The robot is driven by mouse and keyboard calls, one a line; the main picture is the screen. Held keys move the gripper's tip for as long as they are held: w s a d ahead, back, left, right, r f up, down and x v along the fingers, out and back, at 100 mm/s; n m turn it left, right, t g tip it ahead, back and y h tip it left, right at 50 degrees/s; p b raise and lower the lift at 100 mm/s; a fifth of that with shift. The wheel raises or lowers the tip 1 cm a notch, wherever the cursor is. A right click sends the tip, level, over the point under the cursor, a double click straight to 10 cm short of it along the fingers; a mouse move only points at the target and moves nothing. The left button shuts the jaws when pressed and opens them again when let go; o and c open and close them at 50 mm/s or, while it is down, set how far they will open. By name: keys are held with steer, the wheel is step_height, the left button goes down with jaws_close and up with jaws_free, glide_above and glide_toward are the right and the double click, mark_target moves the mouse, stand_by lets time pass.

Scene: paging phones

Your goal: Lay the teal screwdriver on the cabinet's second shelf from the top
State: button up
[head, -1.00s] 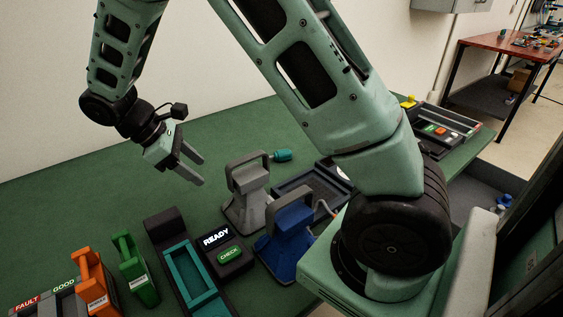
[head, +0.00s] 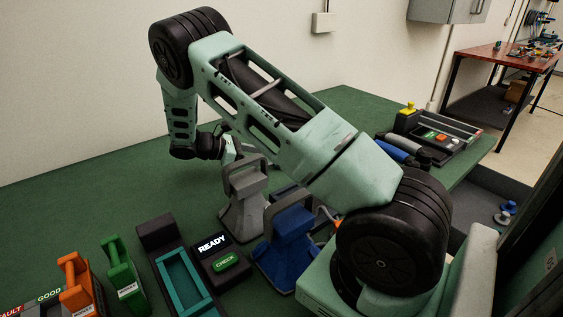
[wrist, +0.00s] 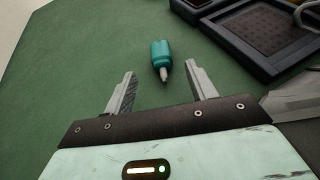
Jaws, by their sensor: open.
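The teal screwdriver (wrist: 161,58) lies on the green table top in the wrist view, its pale tip pointing back toward my gripper. My gripper (wrist: 162,76) is open, and in the picture its fingertips lie to either side of the tip; nothing is held. In the head view my gripper (head: 230,148) is partly hidden behind the grey stand, and the screwdriver is hidden by my arm. A grey box with doors (head: 450,9) hangs on the wall at the top right. It may be the cabinet; no shelves show.
A grey stand (head: 243,205) and a blue stand (head: 288,240) stand close to my arm. A dark tray (wrist: 265,35) lies right of the screwdriver in the wrist view. A READY box (head: 217,250) and orange and green blocks are at the front. The table's left back is clear.

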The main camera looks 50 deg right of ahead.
steer(key=p+x, duration=0.1)
steer(key=x, duration=0.7)
steer(key=shift+s+d+f, duration=0.1)
steer(key=shift+s+d, duration=0.05)
steer(key=shift+d, duration=0.1)
steer(key=c, duration=1.2)
steer(key=shift+o, duration=0.2)
